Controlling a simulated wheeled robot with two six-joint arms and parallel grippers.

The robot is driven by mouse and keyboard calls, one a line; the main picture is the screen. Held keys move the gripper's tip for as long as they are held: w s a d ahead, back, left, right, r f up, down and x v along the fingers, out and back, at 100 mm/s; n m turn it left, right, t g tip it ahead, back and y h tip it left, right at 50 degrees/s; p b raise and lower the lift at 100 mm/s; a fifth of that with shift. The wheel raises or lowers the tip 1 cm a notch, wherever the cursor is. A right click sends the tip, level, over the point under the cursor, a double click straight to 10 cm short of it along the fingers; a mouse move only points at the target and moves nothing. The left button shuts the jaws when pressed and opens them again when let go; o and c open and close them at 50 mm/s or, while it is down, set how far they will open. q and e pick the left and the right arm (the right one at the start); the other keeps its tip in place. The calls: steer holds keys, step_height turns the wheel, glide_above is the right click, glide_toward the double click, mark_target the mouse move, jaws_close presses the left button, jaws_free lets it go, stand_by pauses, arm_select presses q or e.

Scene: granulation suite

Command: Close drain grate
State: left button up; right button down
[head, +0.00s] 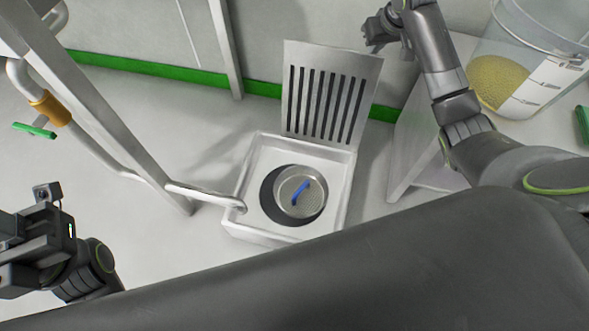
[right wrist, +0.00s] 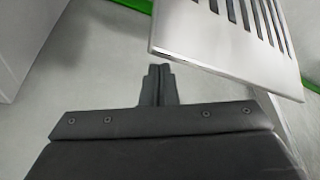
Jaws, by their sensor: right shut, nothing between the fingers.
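The slotted metal drain grate (head: 330,93) stands raised, nearly upright, at the back edge of the white square drain basin (head: 252,185). The basin is open and shows a round metal strainer (head: 290,203) with a blue handle (head: 301,192) inside. My right gripper (head: 373,44) is near the grate's upper right corner, apart from it. In the right wrist view, its fingers (right wrist: 157,72) are together and empty, with the grate (right wrist: 215,40) just beyond to the right. My left gripper (head: 22,250) is at the lower left, far from the grate; its fingers cannot be made out.
A white pipe (head: 195,191) ends over the basin's left side, beside a grey metal post (head: 108,112). A green-handled valve (head: 35,130) is at the left. A clear bucket (head: 525,60) with yellow granules stands on a white surface at the right.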

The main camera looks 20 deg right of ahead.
steer(key=shift+f, duration=1.55)
